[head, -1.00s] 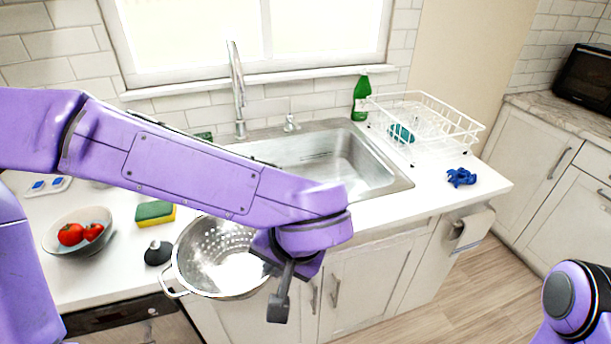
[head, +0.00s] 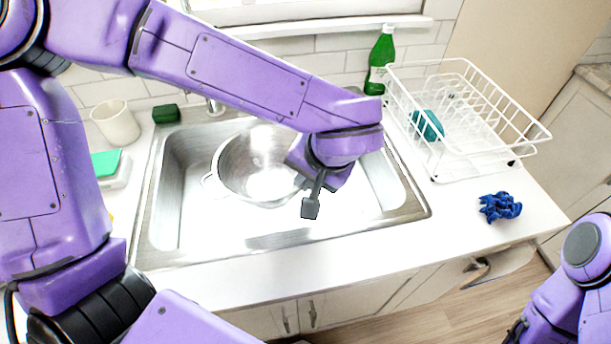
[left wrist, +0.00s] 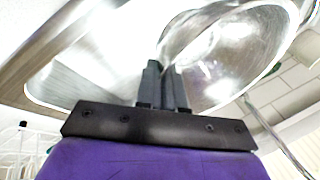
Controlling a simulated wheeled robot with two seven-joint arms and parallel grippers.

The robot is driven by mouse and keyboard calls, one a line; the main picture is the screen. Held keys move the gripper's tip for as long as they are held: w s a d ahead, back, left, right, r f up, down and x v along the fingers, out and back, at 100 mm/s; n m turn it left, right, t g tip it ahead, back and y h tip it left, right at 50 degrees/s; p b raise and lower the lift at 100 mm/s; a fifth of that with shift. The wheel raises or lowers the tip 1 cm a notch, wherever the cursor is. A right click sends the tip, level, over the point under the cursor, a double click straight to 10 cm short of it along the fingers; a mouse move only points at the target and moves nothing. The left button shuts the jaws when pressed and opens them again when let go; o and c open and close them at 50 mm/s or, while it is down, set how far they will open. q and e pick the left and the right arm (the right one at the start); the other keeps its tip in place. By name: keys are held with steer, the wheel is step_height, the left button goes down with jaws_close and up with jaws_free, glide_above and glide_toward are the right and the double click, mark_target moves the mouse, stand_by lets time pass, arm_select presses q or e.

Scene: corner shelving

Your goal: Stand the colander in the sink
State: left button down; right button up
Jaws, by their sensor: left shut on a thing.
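The steel colander (head: 258,170) is over the left-middle part of the sink (head: 168,205), inside its outline in the head view. Its bowl opens upward and one loop handle shows at its left. My left gripper (head: 311,200) is shut on the colander's right side, and the purple wrist hides part of that rim. In the left wrist view the closed fingers (left wrist: 162,80) meet the colander's rim (left wrist: 225,50), with the sink behind. I cannot tell whether the colander's base touches the sink bottom. My right arm shows at the lower right edge, but its gripper is not visible.
A white dish rack (head: 450,175) stands right of the sink, with a green bottle (head: 381,60) behind. A crumpled blue cloth (head: 500,206) lies on the right counter. A white cup (head: 116,123) and a dark green block (head: 166,113) are at the back left. The front counter strip is clear.

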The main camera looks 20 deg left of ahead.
arm_select(q)
steer(key=w+f, duration=1)
steer(key=f, duration=0.1)
steer(key=shift+w+a+f, duration=0.3)
steer(key=shift+a, duration=0.1)
steer(key=shift+p, duration=0.35)
